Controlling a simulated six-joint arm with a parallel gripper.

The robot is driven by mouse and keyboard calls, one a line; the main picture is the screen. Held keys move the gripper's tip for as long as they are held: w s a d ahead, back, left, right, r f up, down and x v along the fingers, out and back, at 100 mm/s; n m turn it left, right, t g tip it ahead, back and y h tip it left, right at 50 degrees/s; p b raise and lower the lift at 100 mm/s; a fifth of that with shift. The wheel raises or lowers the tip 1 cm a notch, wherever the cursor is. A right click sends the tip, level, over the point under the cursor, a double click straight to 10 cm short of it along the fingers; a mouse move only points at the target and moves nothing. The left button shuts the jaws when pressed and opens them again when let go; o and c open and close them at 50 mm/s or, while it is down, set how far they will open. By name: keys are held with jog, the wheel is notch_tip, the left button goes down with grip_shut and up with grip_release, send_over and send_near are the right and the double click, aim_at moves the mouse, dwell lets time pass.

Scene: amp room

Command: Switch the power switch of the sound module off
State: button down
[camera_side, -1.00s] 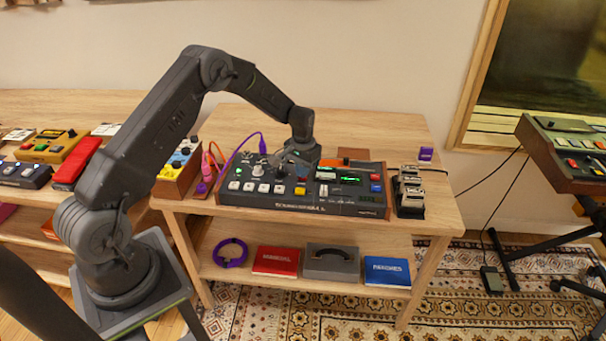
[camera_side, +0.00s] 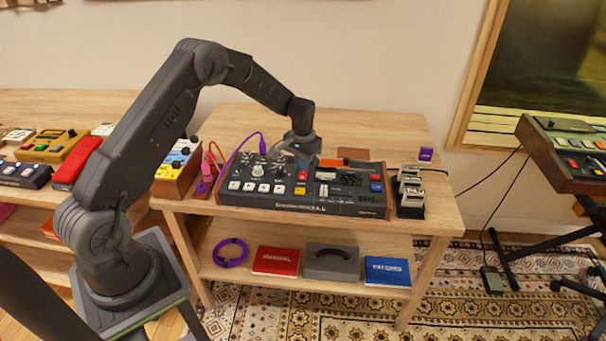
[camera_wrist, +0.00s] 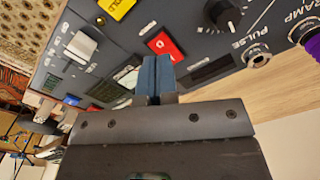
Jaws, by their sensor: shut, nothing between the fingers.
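The sound module (camera_side: 300,208) is a dark panel box with wooden sides on the table. A red piece marked 0 (camera_wrist: 165,45), which looks like the power switch, sits on its panel in the wrist view. It also shows as a small red patch in the side view (camera_side: 302,176). My gripper (camera_wrist: 155,62) is shut and empty, its blue-grey fingertips right beside the red piece; I cannot tell whether they touch it. In the side view my gripper (camera_side: 303,161) is over the back middle of the module. The module's small displays (camera_side: 350,180) look dark.
A yellow button (camera_wrist: 117,8), a white-capped control (camera_wrist: 80,47) and a black knob (camera_wrist: 222,14) are near the red piece. Purple and orange cables rise at the module's left. A dark stand with pale pieces (camera_side: 410,190) is at its right. The table behind is mostly clear.

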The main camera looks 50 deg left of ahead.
jog(key=shift+r, duration=1.95)
jog(key=shift+d+r, duration=0.1)
jog(key=shift+r, duration=0.2)
notch_tip(320, 180, up, 12)
jog(key=t, duration=0.2)
send_over(303, 178)
jog(key=s+d, duration=0.4)
jog(key=d, duration=0.2)
jog(key=s+d+r+m, duration=0.1)
jog(key=s+d+r, duration=0.4)
jog(key=s+r, duration=0.3)
jog(key=s+d+r+m+t, duration=0.1)
jog(key=s+d, duration=0.2)
jog(key=s, duration=0.6)
jog(key=s+d+r+m+t, duration=0.1)
jog(key=s+d+t, duration=0.1)
jog(key=s, duration=0.8)
jog(key=shift+d+r+t, duration=0.3)
jog(key=shift+d, duration=0.6)
